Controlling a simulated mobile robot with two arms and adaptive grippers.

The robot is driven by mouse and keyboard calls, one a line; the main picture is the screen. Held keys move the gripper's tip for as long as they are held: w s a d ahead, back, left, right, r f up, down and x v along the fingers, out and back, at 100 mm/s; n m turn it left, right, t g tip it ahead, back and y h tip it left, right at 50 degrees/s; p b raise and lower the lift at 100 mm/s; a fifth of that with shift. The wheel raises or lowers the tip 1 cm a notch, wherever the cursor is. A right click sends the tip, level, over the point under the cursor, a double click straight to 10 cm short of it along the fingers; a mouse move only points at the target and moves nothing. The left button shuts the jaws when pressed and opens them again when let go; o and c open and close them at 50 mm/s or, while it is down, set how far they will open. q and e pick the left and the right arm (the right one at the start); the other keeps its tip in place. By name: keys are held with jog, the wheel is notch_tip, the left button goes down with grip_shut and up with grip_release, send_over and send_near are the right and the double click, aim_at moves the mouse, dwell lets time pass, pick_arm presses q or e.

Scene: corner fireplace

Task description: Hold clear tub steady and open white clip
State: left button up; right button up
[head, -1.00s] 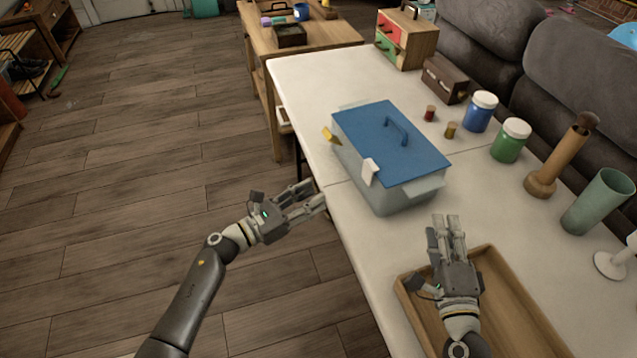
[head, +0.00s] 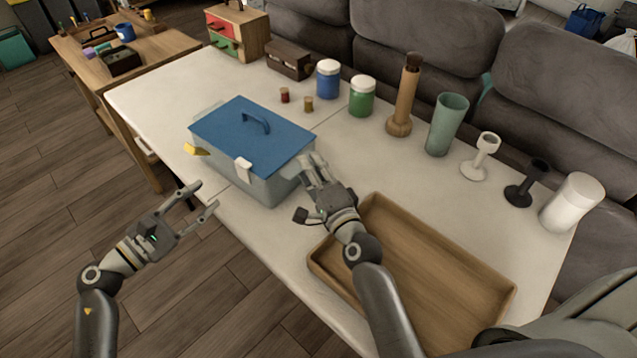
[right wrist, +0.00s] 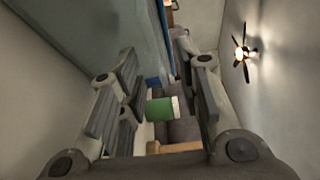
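The clear tub (head: 262,190) stands on the white table under a blue lid (head: 250,135) with a handle. The white clip (head: 243,168) is on its near side, at the lid's edge. A yellow clip (head: 195,149) sticks outward at the left end. My right gripper (head: 313,168) is at the tub's right end, close to its wall; I cannot tell whether it touches. The right wrist view shows its fingers (right wrist: 165,95) apart, with the tub's wall (right wrist: 110,35) beside them. My left gripper (head: 205,197) is open and empty, off the table's near edge, apart from the tub.
A wooden tray (head: 420,270) lies right of the tub, below my right arm. Behind stand a blue jar (head: 328,82), a green jar (head: 361,99), two small jars, a wooden bottle (head: 403,100) and a green cup (head: 447,125). The table left of the tub is clear.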

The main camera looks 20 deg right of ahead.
jog(key=shift+w+a, duration=0.1)
jog(key=shift+w, duration=0.8)
